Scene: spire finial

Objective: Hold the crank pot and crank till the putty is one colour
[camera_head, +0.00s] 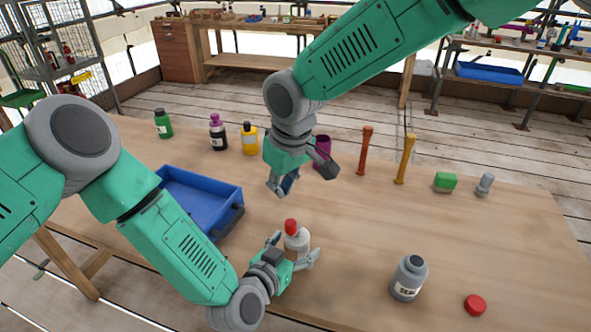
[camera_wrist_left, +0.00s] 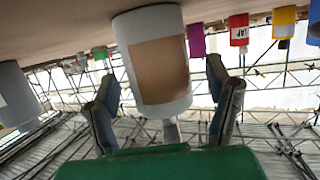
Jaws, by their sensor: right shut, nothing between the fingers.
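The crank pot (camera_head: 297,241), pale with a red knob (camera_head: 291,226) on top, stands on the table at the lower middle. In the left wrist view the pot (camera_wrist_left: 158,70) shows large, with a tan label and a small grey part at its lower end. My left gripper (camera_head: 293,250) is open, with one finger on each side of the pot. In the left wrist view, gaps show between the fingers and the pot. My right gripper (camera_head: 283,189) is shut and empty, above the table and behind the pot. The putty inside is not visible.
A blue tray (camera_head: 201,190) lies left of the pot. A grey bottle (camera_head: 408,279) and red disc (camera_head: 475,305) stand to the right. Bottles, a purple cup (camera_head: 323,146), two upright handles and a green block (camera_head: 445,181) line the back. The table's middle right is clear.

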